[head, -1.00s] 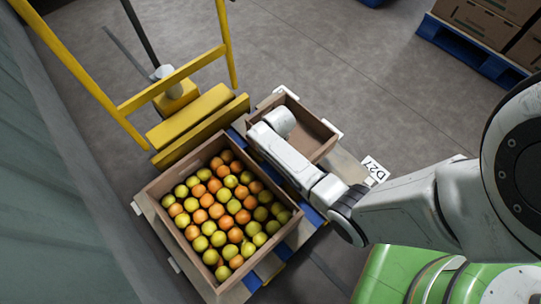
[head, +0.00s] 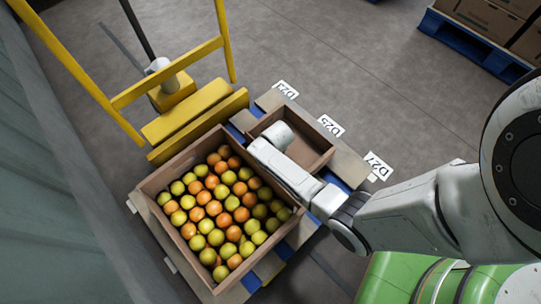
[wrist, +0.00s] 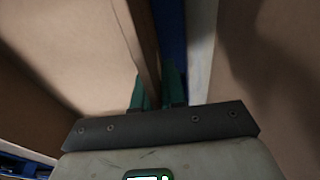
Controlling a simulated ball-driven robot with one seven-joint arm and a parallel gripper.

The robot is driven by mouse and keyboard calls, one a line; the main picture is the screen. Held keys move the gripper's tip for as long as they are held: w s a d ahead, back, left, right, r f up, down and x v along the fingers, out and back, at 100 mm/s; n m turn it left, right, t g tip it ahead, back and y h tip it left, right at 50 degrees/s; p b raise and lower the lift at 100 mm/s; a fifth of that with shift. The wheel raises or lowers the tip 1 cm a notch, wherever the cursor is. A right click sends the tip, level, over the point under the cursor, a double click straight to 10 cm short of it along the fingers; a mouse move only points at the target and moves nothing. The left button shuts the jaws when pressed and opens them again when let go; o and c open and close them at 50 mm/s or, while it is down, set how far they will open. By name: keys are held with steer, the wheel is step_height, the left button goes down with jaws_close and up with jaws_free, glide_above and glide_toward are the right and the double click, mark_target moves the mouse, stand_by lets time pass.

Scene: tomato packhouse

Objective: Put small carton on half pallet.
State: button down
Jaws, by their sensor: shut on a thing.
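The small carton (head: 314,139) is an open, empty brown box in the head view. It is over the right part of the half pallet (head: 349,165), beside the big crate of fruit. I cannot tell whether it rests on the boards or hangs just above them. In the wrist view my gripper (wrist: 158,88) has its green fingers on either side of a thin carton wall (wrist: 143,45), shut on it. In the head view my arm hides the fingers and the carton's near left side.
A crate (head: 160,172) full of orange and yellow-green fruit fills the pallet's left part. A yellow frame (head: 190,120) stands behind the pallet. White tags such as D25 (head: 331,125) line its far edge. A blue pallet with cartons (head: 480,50) stands at the top right.

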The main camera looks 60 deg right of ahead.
steer(key=c, duration=1.2)
jaws_free()
steer(key=shift+f, duration=0.1)
steer(key=r+p, duration=0.2)
steer(key=r, duration=0.2)
steer(key=s+r+p, duration=0.1)
steer(key=r+p, duration=0.1)
steer(key=r, duration=0.2)
steer(key=r+p, duration=0.3)
steer(key=r, duration=0.1)
steer(key=shift+s+a+r, duration=0.1)
steer(key=shift+s+a, duration=0.15)
steer(key=shift+s, duration=0.1)
